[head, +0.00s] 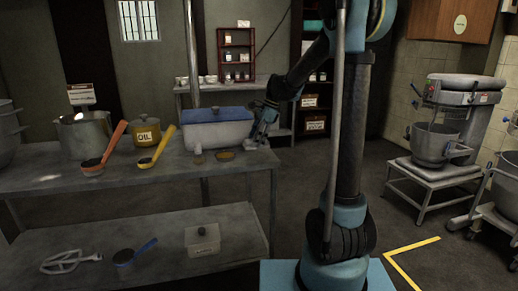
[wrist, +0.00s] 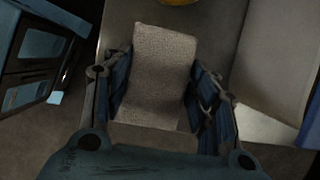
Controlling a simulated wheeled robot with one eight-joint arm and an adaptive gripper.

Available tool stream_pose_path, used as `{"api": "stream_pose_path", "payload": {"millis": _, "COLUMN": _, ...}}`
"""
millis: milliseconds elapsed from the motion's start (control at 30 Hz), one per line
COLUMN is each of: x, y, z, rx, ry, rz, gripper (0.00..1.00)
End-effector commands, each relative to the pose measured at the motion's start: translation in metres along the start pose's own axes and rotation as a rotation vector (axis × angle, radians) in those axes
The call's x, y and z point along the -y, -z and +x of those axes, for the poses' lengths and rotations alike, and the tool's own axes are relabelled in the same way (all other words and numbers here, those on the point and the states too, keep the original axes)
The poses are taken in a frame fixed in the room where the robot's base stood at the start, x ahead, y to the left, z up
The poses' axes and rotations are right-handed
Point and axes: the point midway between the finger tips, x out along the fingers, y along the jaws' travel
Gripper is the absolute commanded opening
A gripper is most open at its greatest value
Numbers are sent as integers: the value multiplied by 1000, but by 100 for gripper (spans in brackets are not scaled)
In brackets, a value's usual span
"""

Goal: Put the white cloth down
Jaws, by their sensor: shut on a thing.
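The white cloth (wrist: 163,62) is a pale, textured, roughly rectangular piece held between the two fingers of my gripper (wrist: 160,80) in the wrist view. Its lower part is partly hidden by the fingers and the gripper body. In the head view my gripper (head: 262,130) is at the right end of the upper metal tabletop (head: 230,172), just right of the blue-lidded white box. A small pale patch of the cloth (head: 252,143) shows under the fingers, low at the tabletop. I cannot tell whether the cloth touches the top.
The blue-lidded box (head: 218,130) stands close left of my gripper. A small jar (head: 198,155) and a shallow brown dish (head: 225,156) sit in front of it. Two ladles, orange (head: 105,150) and yellow (head: 157,150), lie farther left. The tabletop's front right is clear.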

Motion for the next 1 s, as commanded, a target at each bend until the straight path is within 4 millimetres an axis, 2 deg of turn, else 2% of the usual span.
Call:
{"api": "stream_pose_path", "payload": {"millis": 233, "x": 0, "y": 11, "z": 27, "rx": 0, "ry": 0, "rz": 0, "gripper": 28}}
{"api": "stream_pose_path", "payload": {"millis": 867, "x": 0, "y": 15, "z": 36, "rx": 0, "ry": 0, "rz": 0, "gripper": 28}}
{"api": "stream_pose_path", "payload": {"millis": 900, "x": 0, "y": 16, "z": 37, "rx": 0, "ry": 0, "rz": 0, "gripper": 56}}
{"api": "stream_pose_path", "payload": {"millis": 1000, "x": 0, "y": 16, "z": 37, "rx": 0, "ry": 0, "rz": 0, "gripper": 74}}
